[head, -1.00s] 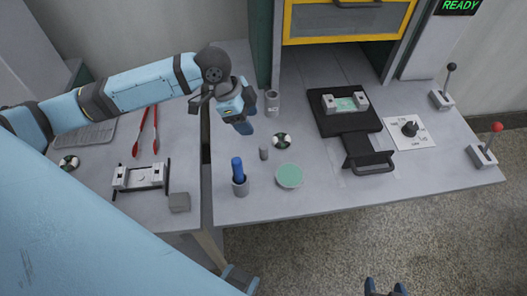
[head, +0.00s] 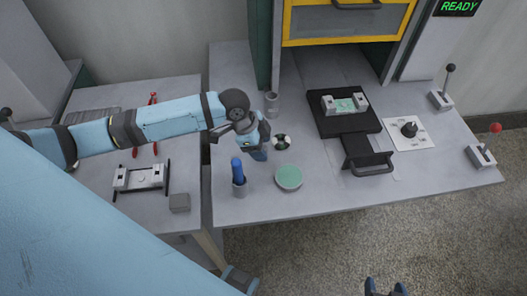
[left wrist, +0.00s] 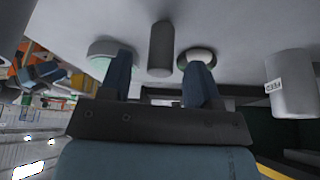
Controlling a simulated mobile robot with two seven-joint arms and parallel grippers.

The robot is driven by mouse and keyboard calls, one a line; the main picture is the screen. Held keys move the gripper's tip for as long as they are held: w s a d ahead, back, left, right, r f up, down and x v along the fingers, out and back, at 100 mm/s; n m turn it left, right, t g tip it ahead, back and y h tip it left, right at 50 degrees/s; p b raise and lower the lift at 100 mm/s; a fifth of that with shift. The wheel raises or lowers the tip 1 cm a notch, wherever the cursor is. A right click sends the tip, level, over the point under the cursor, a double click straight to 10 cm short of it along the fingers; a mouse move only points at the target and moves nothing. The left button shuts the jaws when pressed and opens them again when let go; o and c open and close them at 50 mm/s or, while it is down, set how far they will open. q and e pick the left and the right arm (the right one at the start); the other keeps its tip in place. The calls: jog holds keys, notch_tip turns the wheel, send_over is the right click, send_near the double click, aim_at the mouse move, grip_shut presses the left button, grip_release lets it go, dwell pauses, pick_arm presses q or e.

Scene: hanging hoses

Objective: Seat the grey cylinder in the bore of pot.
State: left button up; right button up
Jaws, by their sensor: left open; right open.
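The small grey cylinder (left wrist: 161,48) stands upright in the left wrist view, ahead of and between the two fingers of my open left gripper (left wrist: 160,78). It does not look gripped. In the head view my left gripper (head: 259,151) is low over the bench and hides the cylinder. The pot (head: 272,101) is a grey upright cup behind the gripper, near the cabinet. It also shows at the right of the left wrist view (left wrist: 291,86), with a small label. My right gripper (head: 385,288) is open and empty at the bottom edge of the head view.
A black-and-white ring (head: 283,141) and a green disc (head: 289,177) lie close beside my left gripper. A grey cup (head: 240,189) holding a blue-handled object stands to the front left. A black fixture (head: 345,108) with a handle is to the right.

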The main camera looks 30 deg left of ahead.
pick_arm(q)
grip_shut()
jog(key=shift+r, duration=0.1)
notch_tip(320, 180, up, 19)
notch_tip(320, 180, up, 5)
jog(key=b, duration=0.1)
send_over(272, 105)
jog(key=w+a, duration=0.2)
notch_tip(272, 105, down, 19)
jog(key=shift+r, duration=0.2)
pick_arm(e)
jog(key=shift+w+d+f, duration=0.2)
jog(key=shift+w+d, duration=0.05)
jog(key=shift+w, duration=0.25)
jog(key=shift+w+d+f, duration=0.15)
jog(key=shift+w+d, duration=0.05)
jog(key=shift+w, duration=0.25)
